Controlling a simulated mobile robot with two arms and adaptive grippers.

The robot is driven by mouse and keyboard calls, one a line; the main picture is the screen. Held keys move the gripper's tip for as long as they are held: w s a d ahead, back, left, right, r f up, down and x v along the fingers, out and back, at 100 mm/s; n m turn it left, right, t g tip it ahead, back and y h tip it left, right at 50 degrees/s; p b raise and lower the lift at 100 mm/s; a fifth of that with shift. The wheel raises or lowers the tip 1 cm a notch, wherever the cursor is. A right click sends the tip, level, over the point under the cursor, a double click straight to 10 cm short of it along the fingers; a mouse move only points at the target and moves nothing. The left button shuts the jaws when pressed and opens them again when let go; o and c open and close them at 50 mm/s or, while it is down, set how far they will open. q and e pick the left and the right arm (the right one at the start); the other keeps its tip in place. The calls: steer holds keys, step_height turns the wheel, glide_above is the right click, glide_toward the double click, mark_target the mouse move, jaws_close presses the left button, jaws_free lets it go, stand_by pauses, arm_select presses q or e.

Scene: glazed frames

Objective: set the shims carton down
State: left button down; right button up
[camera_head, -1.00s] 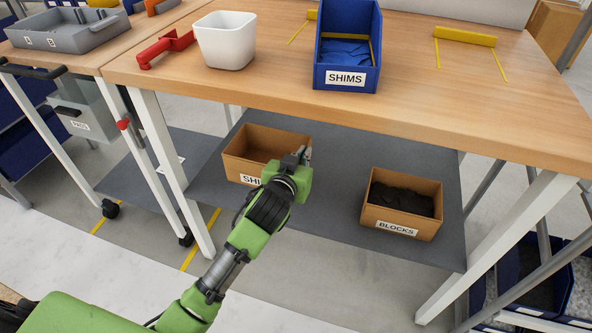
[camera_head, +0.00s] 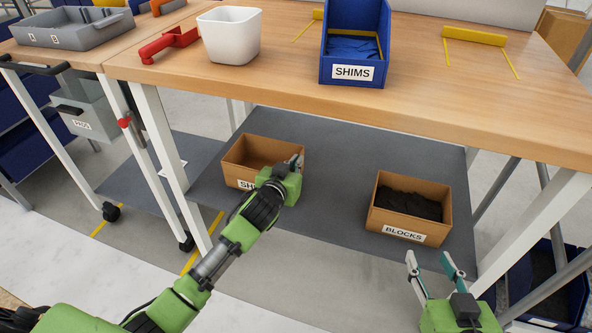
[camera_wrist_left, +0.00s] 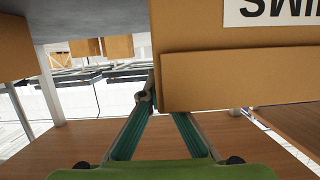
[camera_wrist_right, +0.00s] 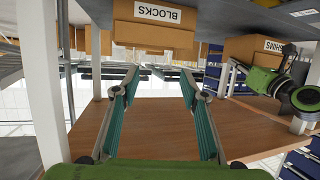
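The shims carton (camera_head: 236,170), an open brown box with a partly hidden white label, is at the left of the grey lower shelf (camera_head: 330,215). I cannot tell whether its base touches the shelf. My left gripper (camera_head: 296,164) is at its right side. In the left wrist view the carton (camera_wrist_left: 240,82) appears upside down and close, and the left fingers (camera_wrist_left: 159,100) are drawn together on its wall near a corner, one finger partly hidden behind it. My right gripper (camera_head: 430,264) is open and empty before the shelf, fingers apart in the right wrist view (camera_wrist_right: 160,82).
The blocks carton (camera_head: 380,213), holding dark pieces, stands to the right on the shelf, with clear shelf between the cartons. The wooden tabletop (camera_head: 290,88) overhangs the shelf. A blue shims bin (camera_head: 328,72), a white tub (camera_head: 230,38) and a red part (camera_head: 168,44) stand on top.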

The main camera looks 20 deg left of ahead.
arm_select(q)
step_height(320, 180, down, 2)
steer(key=shift+b, duration=0.4)
arm_select(e)
step_height(320, 180, up, 6)
steer(key=w+a+t, duration=0.1)
steer(key=t, duration=0.2)
steer(key=shift+w+y, duration=0.4)
arm_select(q)
steer(key=shift+f, duration=0.15)
arm_select(e)
steer(key=shift+a, duration=0.15)
arm_select(q)
steer(key=c, duration=2.3)
jaws_free()
arm_select(e)
steer(key=shift+r, duration=0.15)
